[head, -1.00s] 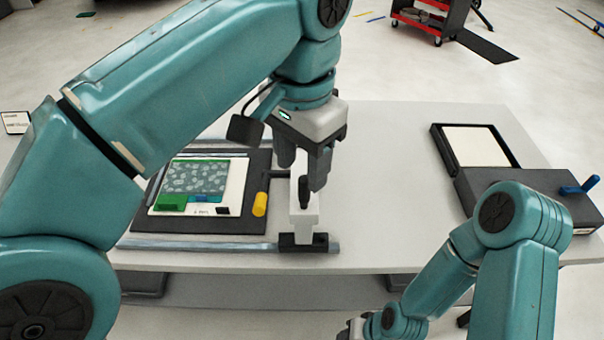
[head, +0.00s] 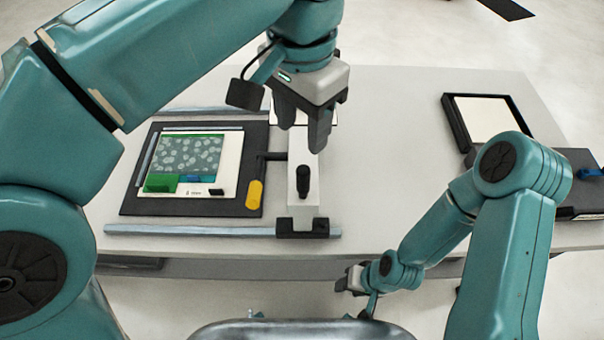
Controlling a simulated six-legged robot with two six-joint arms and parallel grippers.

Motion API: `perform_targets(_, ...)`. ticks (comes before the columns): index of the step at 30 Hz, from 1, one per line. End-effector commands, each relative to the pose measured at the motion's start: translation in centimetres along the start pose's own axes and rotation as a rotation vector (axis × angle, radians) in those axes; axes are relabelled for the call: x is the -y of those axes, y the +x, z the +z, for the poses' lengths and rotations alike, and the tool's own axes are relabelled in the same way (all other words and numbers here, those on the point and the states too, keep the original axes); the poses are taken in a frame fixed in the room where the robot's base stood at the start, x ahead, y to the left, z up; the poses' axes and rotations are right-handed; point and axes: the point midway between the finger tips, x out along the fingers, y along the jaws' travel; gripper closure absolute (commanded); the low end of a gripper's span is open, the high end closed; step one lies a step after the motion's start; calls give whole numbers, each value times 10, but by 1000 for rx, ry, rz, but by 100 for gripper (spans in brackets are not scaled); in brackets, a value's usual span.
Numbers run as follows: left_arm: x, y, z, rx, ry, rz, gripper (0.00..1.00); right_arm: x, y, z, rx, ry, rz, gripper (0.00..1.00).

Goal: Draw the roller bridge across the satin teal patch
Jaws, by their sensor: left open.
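The roller bridge (head: 302,206) is a pale beam with a black upright handle (head: 303,181) and a black foot on the front rail (head: 180,230). It stands just right of the dark board (head: 130,206). On the board, a pale sheet bears a grey-teal patch (head: 188,153) with light blotches. My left gripper (head: 303,135) is open and empty, above and behind the handle, apart from it. It hides the bridge's far end. My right gripper (head: 352,281) is low, in front of the table edge; its jaws are too small to read.
A green block (head: 160,183), a blue block (head: 197,179) and a yellow grip (head: 254,194) are on or beside the board. A black-framed white pad (head: 487,117) lies at the right by a dark box with a blue lever (head: 590,171). The table between is clear.

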Motion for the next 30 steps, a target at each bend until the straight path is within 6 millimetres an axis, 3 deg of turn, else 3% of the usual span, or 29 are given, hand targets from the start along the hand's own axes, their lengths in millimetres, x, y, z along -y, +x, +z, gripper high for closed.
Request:
perform_targets(6,-1,55,2,5,0,1,49,-4,11,0,0,0,0,57)
perform_targets(15,1,118,1,4,0,0,49,-5,14,0,0,0,0,57)
perform_targets(21,1,137,-1,2,-1,0,49,-5,14,0,0,0,0,57)
perform_targets(30,2,140,-2,0,-1,0,49,-5,14,0,0,0,0,57)
